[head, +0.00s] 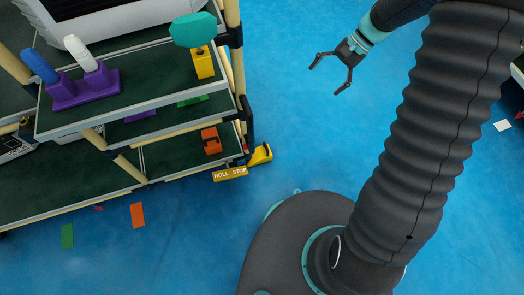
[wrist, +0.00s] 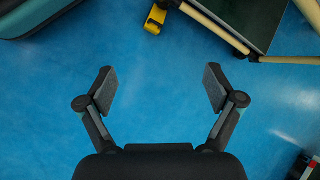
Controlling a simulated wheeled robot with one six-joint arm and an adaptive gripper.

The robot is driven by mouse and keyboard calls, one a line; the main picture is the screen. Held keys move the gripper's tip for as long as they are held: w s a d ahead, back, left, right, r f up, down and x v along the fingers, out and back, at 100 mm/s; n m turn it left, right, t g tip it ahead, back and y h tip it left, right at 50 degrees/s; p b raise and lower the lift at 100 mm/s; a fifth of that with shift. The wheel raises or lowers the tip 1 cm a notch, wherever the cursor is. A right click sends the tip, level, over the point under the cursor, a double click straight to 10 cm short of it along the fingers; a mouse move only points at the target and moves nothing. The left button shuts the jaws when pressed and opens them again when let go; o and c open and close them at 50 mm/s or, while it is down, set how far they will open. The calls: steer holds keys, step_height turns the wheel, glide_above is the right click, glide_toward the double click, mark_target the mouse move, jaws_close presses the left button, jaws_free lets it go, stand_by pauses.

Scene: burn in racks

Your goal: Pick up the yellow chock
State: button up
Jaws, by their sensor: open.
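The yellow chock (head: 260,155) lies on the blue floor by the front right corner of the rack, near a castor. A yellow plate lettered "ROLL STOP" (head: 230,173) is just left of it. In the wrist view a yellow piece with dark parts, seemingly the chock (wrist: 155,19), shows at the top edge, partly cut off. My gripper (head: 325,79) is open and empty, above the floor to the upper right of the chock. In the wrist view the spread fingers (wrist: 158,85) have only bare floor between them, with the chock beyond them.
The rack (head: 140,126) fills the left, its pale posts and dark shelves close to the chock. Its shelves hold a purple stand (head: 85,88), a yellow block (head: 203,62) and an orange piece (head: 211,141). Orange (head: 137,215) and green (head: 67,236) cards lie on the floor.

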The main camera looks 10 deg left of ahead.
steer(key=w+a+f+m+g+y, duration=0.1)
steer(key=a+f, duration=0.1)
steer(key=f, duration=0.6)
steer(key=w+a+f+m+g+y, duration=0.1)
steer(key=w+f+m+y, duration=0.1)
steer(key=f, duration=0.7)
steer(key=m+g+y+b, duration=0.2)
steer(key=m+y, duration=0.1)
glide_toward(261, 153)
steer(key=v, duration=0.4)
steer(key=shift+w+a+f, duration=0.15)
steer(key=shift+w+a, duration=0.1)
steer(key=shift+w, duration=0.15)
steer(key=shift+s+a+f, duration=0.1)
steer(key=shift+f, duration=0.25)
steer(key=shift+s+a+f, duration=0.2)
steer(key=shift+a, duration=0.05)
steer(key=x, duration=0.8)
steer(key=shift+p+x, duration=0.3)
steer(key=shift+x, duration=2.25)
steer(key=shift+s+d+f, duration=0.15)
steer(key=shift+c, duration=0.3)
steer(key=c, duration=1.4)
